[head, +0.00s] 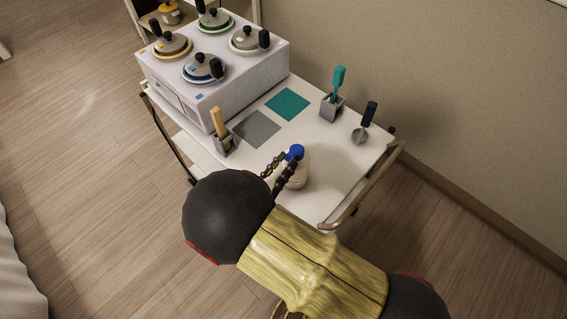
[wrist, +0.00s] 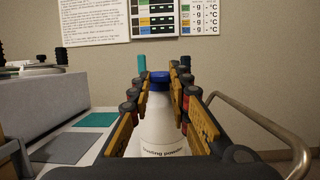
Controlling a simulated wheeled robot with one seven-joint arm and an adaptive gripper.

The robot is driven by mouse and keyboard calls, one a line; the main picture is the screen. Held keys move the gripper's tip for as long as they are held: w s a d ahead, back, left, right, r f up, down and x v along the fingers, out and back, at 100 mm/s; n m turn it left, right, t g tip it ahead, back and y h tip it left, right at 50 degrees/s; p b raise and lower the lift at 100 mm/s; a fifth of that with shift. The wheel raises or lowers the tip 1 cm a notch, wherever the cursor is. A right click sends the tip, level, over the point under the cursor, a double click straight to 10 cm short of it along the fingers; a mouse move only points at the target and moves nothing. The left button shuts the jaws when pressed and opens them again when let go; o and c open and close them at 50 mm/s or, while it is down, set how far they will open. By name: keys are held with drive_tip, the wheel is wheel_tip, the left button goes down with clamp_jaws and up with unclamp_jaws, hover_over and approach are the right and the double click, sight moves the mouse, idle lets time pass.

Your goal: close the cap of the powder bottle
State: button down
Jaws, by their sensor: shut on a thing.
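The white powder bottle (head: 300,177) stands upright near the front edge of the white cart top in the head view. It also shows in the wrist view (wrist: 158,130), with "dusting powder"-like lettering low on its body. Its blue cap (head: 295,152) is at the top of the bottle and shows in the wrist view (wrist: 160,79). I cannot tell whether the cap is fully closed. My gripper (head: 286,163) is shut on the bottle, with one finger on each side of its upper part, just below the cap. The fingers hide the bottle's sides.
A white warmer (head: 215,85) with several lidded pots fills the cart's back left. Grey (head: 257,128) and teal (head: 288,104) mats lie beside it. Holders with a wooden stick (head: 217,122) and teal spatula (head: 338,84), plus a dark-handled tool (head: 366,122), stand around. A rail (head: 365,188) edges the right.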

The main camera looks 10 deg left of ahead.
drive_tip(key=c, duration=1.6)
unclamp_jaws()
drive_tip(key=shift+c, duration=0.2)
drive_tip(key=v, duration=0.7)
drive_tip(key=shift+s, duration=0.25)
drive_tip(key=shift+a+f, duration=0.1)
